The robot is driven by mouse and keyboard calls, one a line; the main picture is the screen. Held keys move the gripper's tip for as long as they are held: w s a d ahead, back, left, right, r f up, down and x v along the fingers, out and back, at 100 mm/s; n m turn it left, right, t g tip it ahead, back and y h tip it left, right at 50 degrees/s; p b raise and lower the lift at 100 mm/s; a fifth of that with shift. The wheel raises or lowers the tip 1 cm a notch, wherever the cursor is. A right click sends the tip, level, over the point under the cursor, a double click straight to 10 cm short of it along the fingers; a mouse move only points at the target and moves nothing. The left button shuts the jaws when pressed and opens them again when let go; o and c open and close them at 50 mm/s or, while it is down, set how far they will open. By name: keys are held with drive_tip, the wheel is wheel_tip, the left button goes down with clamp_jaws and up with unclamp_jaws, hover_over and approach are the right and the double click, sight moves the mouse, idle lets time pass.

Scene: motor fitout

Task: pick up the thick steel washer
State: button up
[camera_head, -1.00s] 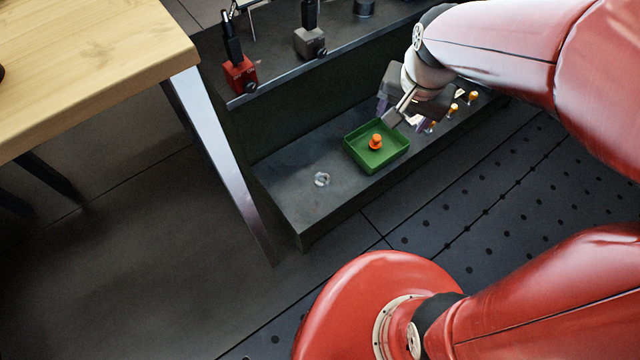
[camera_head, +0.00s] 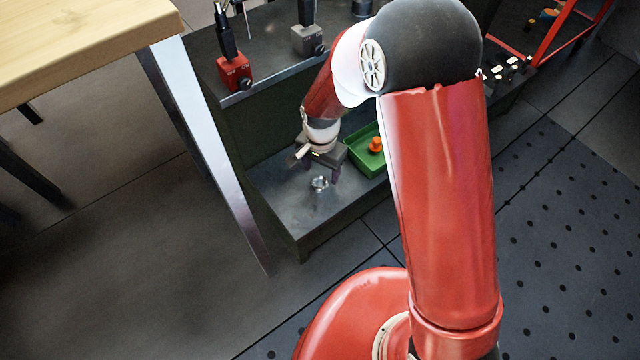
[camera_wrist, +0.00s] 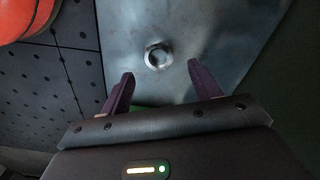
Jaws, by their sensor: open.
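The thick steel washer (camera_head: 320,183) is a small shiny ring on the dark grey lower shelf (camera_head: 285,198), near its left end. It also shows in the wrist view (camera_wrist: 158,56), lying on the shelf with its hole visible. My gripper (camera_wrist: 158,78) is open and empty. In the wrist view its two dark purple fingers stand apart, with the washer just beyond the tips and roughly between them. In the head view my gripper (camera_head: 322,170) hangs just above and behind the washer, apart from it as far as I can tell.
A green tray (camera_head: 366,163) with an orange piece (camera_head: 376,144) stands right of my gripper, partly behind my arm. A red block (camera_head: 235,73) and a grey block (camera_head: 309,40) stand on the upper shelf. A wooden table (camera_head: 85,45) is at the left.

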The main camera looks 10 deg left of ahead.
sight(321, 184)
wheel_tip(321, 184, down, 4)
drive_tip(key=shift+b, duration=0.4)
drive_tip(key=shift+c, duration=0.4)
drive_tip(key=c, duration=1)
drive_tip(key=shift+c, duration=0.2)
drive_tip(key=shift+r, duration=0.2)
